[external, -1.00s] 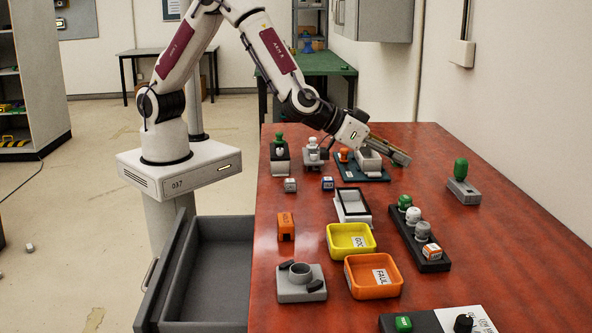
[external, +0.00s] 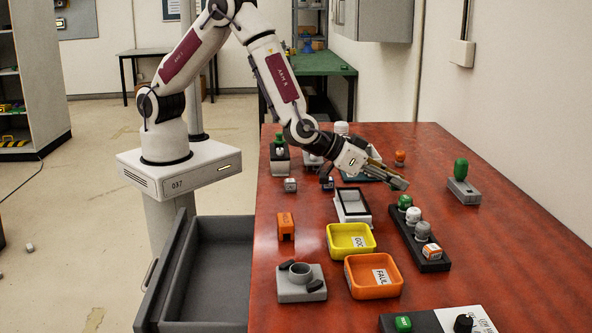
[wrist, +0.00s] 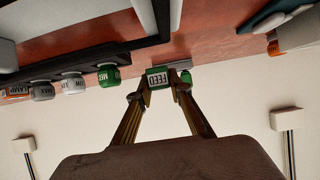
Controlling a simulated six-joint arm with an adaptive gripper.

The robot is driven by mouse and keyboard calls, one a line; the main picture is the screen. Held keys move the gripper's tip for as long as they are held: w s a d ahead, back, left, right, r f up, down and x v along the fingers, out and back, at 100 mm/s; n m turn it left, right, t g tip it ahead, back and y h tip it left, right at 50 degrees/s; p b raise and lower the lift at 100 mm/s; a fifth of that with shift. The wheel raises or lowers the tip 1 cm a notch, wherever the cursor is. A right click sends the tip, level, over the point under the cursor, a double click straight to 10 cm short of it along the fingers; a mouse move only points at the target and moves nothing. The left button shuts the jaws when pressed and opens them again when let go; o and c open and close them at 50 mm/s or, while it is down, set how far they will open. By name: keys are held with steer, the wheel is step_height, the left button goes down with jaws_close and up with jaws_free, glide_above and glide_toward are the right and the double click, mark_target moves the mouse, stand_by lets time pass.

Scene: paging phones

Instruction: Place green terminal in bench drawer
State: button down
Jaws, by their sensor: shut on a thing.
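My gripper (external: 399,183) is low over the far part of the red bench, above and beyond the black rack. In the wrist view my gripper (wrist: 158,88) is shut on a green terminal (wrist: 158,79) with a white label reading FEED. In the external view the held terminal is hard to make out at the fingertips. The bench drawer (external: 178,258) stands open at the bench's left side, and its visible floor is empty. It is far from my gripper.
The black rack (external: 434,266) holds several capped pieces, one green (external: 404,201). A green-topped grey block (external: 461,182) stands at right. Yellow (external: 350,254) and orange (external: 374,292) trays, a white frame (external: 352,205) and an orange block (external: 286,226) lie between gripper and drawer.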

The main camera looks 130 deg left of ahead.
mark_target(388, 203)
steer(key=shift+f, duration=1.85)
steer(key=shift+f, duration=0.1)
steer(key=c, duration=1.8)
jaws_free()
steer(key=shift+c, duration=0.2)
steer(key=shift+d, duration=0.1)
steer(key=shift+v, duration=0.75)
steer(key=v, duration=1)
steer(key=shift+s+d, duration=0.15)
